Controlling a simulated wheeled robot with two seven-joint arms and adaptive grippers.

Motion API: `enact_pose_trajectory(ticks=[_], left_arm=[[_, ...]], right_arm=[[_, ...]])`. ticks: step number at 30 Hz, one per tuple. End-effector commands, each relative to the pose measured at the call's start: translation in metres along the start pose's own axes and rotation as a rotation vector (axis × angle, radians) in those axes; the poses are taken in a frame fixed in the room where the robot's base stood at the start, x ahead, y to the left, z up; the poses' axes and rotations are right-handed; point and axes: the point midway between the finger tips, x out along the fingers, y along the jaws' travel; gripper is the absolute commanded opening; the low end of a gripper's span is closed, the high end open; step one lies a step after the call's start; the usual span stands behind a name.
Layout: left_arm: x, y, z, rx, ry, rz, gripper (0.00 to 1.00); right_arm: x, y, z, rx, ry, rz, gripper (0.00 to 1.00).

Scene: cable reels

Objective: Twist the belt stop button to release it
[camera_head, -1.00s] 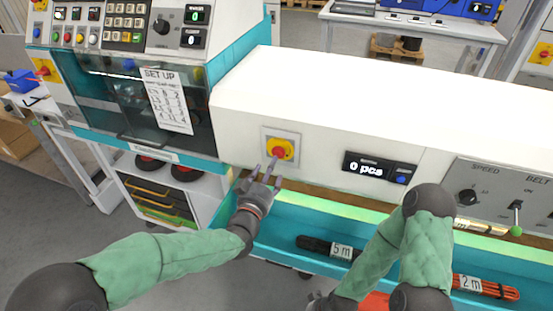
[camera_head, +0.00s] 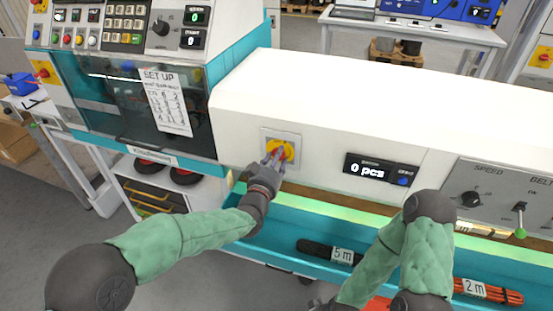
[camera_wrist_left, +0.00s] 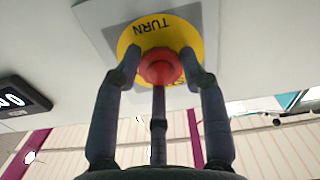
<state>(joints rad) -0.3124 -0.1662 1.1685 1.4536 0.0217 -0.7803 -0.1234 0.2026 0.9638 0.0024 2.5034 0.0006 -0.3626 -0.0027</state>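The belt stop button is a red knob on a yellow disc (camera_head: 280,150) set in a grey square plate on the white machine front. In the left wrist view the red button (camera_wrist_left: 161,67) shows close up, with the yellow disc (camera_wrist_left: 150,33) reading TURN behind it. My left gripper (camera_head: 275,159) is at the button. In the wrist view its fingers (camera_wrist_left: 160,75) are spread around the red knob, one on each side and one below. Whether they touch the knob I cannot tell.
A counter display reading 0 pcs (camera_head: 378,169) is right of the button. A speed and belt panel (camera_head: 495,195) is further right. A teal trough (camera_head: 290,225) below holds a black 5 m bundle (camera_head: 317,248) and a red 2 m bundle (camera_head: 497,291).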

Motion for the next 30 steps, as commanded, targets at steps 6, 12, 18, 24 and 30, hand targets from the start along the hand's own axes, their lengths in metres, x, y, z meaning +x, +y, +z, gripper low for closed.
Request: enact_pose_trajectory(ticks=[6, 12, 18, 24, 30], left_arm=[[-0.0002, -0.0003, 0.001, 0.0, -0.002, -0.001, 0.08], [-0.0003, -0.0004, 0.002, 0.028, -0.004, -0.001, 0.08], [-0.0003, -0.0005, 0.003, 0.127, -0.005, 0.0, 0.08], [-0.0004, -0.0008, 0.0031, 0.283, -0.006, 0.0, 0.08], [-0.0006, -0.001, 0.0038, 0.444, -0.008, 0.001, 0.08]], right_arm=[[0.0001, 0.0, 0.0, 0.0, 0.0, 0.0, 0.0], [0.0008, 0.0003, 0.0, 0.0, 0.0, 0.0, 0.0], [0.0026, 0.0009, -0.0001, 0.0, 0.0, 0.0, 0.0], [0.0044, 0.0016, -0.0002, 0.0, 0.0, 0.0, 0.0], [0.005, 0.0018, -0.0002, 0.0, 0.0, 0.0, 0.0]])
